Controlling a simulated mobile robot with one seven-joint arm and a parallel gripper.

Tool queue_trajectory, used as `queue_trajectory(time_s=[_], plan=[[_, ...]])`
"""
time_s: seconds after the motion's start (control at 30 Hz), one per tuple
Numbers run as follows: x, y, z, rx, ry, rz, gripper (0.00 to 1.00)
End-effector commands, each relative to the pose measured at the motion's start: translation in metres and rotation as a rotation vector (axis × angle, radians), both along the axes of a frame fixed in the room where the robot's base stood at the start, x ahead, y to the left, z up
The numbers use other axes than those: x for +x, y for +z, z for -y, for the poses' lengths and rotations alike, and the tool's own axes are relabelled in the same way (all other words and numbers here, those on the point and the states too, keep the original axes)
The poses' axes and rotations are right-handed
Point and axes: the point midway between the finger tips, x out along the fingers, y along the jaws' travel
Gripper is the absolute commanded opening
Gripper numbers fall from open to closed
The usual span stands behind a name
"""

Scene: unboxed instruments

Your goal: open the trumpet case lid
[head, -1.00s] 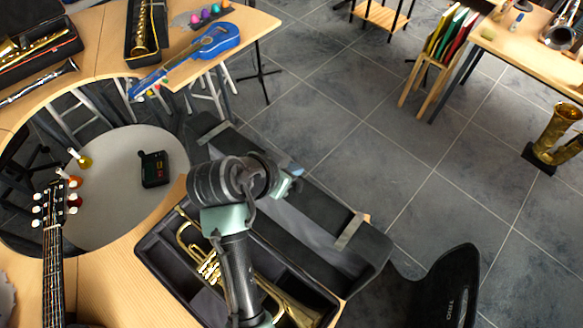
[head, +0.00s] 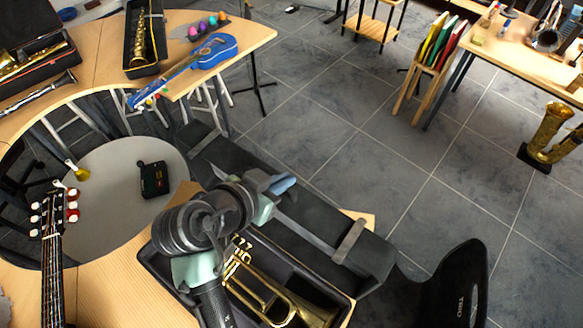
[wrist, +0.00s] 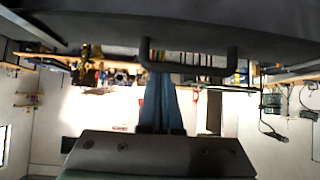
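The trumpet case (head: 148,262) lies on the wooden table with a brass trumpet (head: 262,292) inside. Its black lid (head: 325,218) is swung back, away from the table, so the case stands open; two straps cross the lid. My gripper (head: 285,184) is over the lid's middle, its blue fingers close together. In the wrist view my fingers (wrist: 158,100) point up toward a dark handle (wrist: 190,69) below a dark panel. The fingers appear shut, with nothing visible between them; I cannot tell whether their tips touch the handle. My arm hides part of the case.
A guitar (head: 54,240) lies to the left of the case. A round grey stool top (head: 110,205) holds a small black device (head: 153,179). A black chair (head: 450,285) stands at right. A blue ukulele (head: 205,55) lies at the back. The tiled floor at right is mostly clear.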

Motion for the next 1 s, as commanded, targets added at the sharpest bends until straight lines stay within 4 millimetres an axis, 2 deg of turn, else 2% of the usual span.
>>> queue_trajectory(time_s=[0.17, 0.2, 0.4, 0.63, 0.9, 1.0], plan=[[0.024, 0.012, 0.019, 0.003, -0.005, 0.008, 0.0], [0.014, 0.015, 0.01, 0.003, 0.005, 0.011, 0.0], [-0.017, 0.044, -0.009, 0.005, 0.006, 0.013, 0.0], [-0.04, 0.067, -0.022, 0.002, 0.003, 0.011, 0.0], [-0.046, 0.073, -0.024, 0.002, 0.0, 0.008, 0.0], [-0.028, 0.087, -0.024, 0.015, 0.05, 0.068, 0.0]])
